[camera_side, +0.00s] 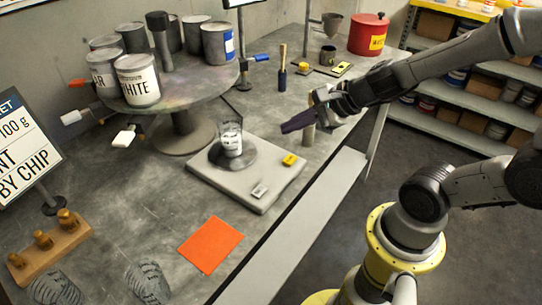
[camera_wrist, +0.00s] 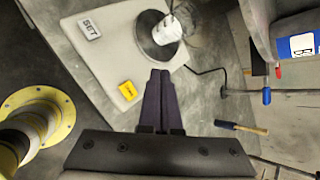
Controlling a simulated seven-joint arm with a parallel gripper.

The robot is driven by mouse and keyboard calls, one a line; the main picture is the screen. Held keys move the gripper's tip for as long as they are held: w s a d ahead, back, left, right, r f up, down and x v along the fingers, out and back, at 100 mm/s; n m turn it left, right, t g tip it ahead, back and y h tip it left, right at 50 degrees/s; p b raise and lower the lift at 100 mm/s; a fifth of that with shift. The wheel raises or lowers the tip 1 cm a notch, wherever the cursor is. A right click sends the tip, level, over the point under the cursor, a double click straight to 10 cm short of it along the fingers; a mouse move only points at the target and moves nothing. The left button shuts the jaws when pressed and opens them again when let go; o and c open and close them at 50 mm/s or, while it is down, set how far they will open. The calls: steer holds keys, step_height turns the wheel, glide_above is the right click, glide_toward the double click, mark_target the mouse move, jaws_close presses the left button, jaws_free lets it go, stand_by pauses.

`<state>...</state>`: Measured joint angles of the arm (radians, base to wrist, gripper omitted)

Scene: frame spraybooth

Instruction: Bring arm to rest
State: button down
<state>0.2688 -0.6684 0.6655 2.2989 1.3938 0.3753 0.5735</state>
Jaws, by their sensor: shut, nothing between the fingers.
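My gripper (camera_side: 290,126) is at the end of the arm, held above the bench behind and right of the scale in the side view. Its dark purple fingers are together and empty; they also show in the wrist view (camera_wrist: 158,85), pointing toward the scale. The pale scale (camera_side: 230,189) lies on the bench, with a dark round plate and a clear marked cup (camera_side: 231,139) upright on it. The cup shows partly in the wrist view (camera_wrist: 168,30), apart from the fingers.
A round turntable (camera_side: 180,101) carries several paint cans at the back left. A brush (camera_side: 282,72) stands near the scale's far side. A red canister (camera_side: 368,35) is at the back right. An orange card (camera_side: 210,245) lies in front, with bare bench around it.

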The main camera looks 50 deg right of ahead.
steer(key=s+a+r+n+y, duration=0.2)
steer(key=s+a+r+n, duration=0.45)
steer(key=n, duration=0.55)
steer(key=s+d+n+g+h, duration=0.3)
steer(key=s+d+n, duration=0.3)
steer(key=n, duration=0.5)
steer(key=shift+s+d+f+n+g+h, duration=0.2)
steer(key=shift+s+f+n+g+h, duration=0.15)
steer(key=shift+s+h, duration=0.35)
steer(key=shift+s+r, duration=0.1)
